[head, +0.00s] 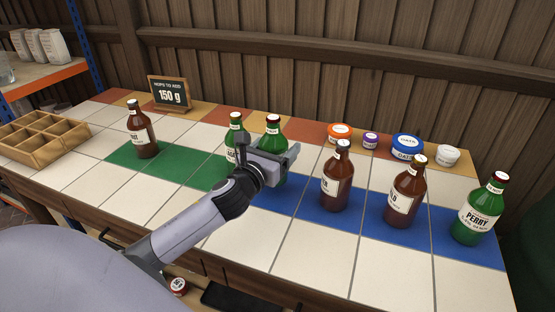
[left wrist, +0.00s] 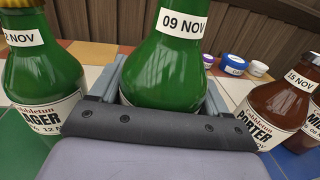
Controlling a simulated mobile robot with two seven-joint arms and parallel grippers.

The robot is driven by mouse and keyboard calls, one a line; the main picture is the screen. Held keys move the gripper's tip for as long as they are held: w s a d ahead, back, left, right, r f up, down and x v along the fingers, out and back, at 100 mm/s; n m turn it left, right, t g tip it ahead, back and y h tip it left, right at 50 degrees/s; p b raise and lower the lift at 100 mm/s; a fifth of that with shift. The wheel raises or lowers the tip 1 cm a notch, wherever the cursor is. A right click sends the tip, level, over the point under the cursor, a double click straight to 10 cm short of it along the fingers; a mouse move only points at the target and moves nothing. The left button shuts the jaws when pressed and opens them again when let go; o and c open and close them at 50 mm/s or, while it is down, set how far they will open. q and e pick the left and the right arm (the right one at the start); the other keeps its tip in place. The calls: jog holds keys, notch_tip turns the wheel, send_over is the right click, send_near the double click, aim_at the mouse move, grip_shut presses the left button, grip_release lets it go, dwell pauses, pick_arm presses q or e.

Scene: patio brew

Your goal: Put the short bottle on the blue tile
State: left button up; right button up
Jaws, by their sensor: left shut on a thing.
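My left gripper (head: 277,158) is shut around a green bottle (head: 273,128), which is upright. The left wrist view shows this bottle (left wrist: 166,65) between the fingers, with a "09 NOV" neck label. Its base is hidden, so I cannot tell whether it touches the table. The gripper is over the left end of the blue tile strip (head: 368,222). A green lager bottle (head: 236,124) stands just left of it. Brown bottles (head: 337,181) (head: 404,197) and a green perry bottle (head: 480,212) stand along the blue strip. My right gripper is not in view.
A brown bottle (head: 141,134) stands on the green strip (head: 178,169). Lidded tubs (head: 407,146) line the back right. A hops sign (head: 169,93) and a wooden divided crate (head: 42,137) are at the left. The white front tiles (head: 312,248) are clear.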

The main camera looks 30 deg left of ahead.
pick_arm(q)
jog(key=shift+f, duration=0.95)
jog(key=shift+f+b, duration=0.3)
jog(key=shift+r, duration=0.1)
jog(key=o, duration=1.5)
jog(key=shift+f, duration=0.25)
jog(key=shift+r, duration=0.15)
jog(key=s, duration=0.4)
jog(key=s+d, duration=0.1)
jog(key=s, duration=0.7)
jog(key=shift+d, duration=0.15)
